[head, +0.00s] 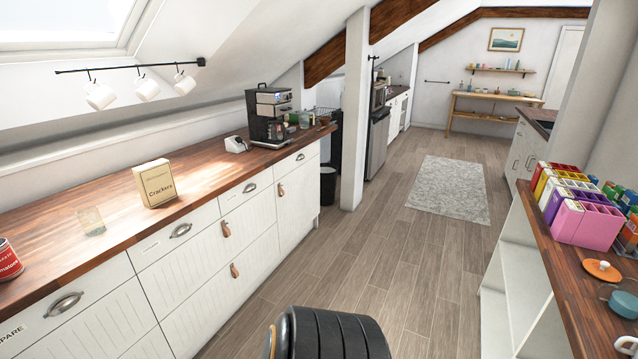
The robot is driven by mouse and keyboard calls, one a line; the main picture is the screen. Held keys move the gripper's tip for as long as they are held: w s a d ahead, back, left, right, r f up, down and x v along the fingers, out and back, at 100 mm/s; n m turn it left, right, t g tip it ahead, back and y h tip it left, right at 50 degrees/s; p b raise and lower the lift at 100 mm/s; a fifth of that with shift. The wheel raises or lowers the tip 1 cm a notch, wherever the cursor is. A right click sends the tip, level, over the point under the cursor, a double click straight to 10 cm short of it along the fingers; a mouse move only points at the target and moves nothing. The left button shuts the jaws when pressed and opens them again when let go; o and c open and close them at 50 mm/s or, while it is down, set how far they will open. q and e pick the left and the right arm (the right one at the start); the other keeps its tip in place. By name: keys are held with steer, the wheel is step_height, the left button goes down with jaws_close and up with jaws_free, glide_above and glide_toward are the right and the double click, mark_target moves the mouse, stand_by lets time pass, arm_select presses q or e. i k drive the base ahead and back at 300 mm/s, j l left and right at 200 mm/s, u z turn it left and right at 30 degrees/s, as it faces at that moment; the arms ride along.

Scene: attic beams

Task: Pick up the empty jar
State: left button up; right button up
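A clear glass jar (90,221) stands on the wooden counter at the left, between a red tomato can and a crackers box. It looks empty, and the counter shows through it. Neither of my grippers is in view, so nothing is seen touching the jar. A black ribbed part at the bottom middle appears to be mine.
The tomato can (8,260) and the crackers box (155,184) flank the jar on the counter (60,262). A coffee machine (270,115) stands farther along. White mugs (147,89) hang above. Coloured boxes (586,222) stand on the right-hand counter.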

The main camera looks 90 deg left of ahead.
mark_target(90, 221)
steer(key=u, duration=4.3)
steer(key=i+j+u, duration=0.1)
steer(key=i, duration=0.4)
steer(key=i+j+u, duration=0.15)
steer(key=i, duration=0.3)
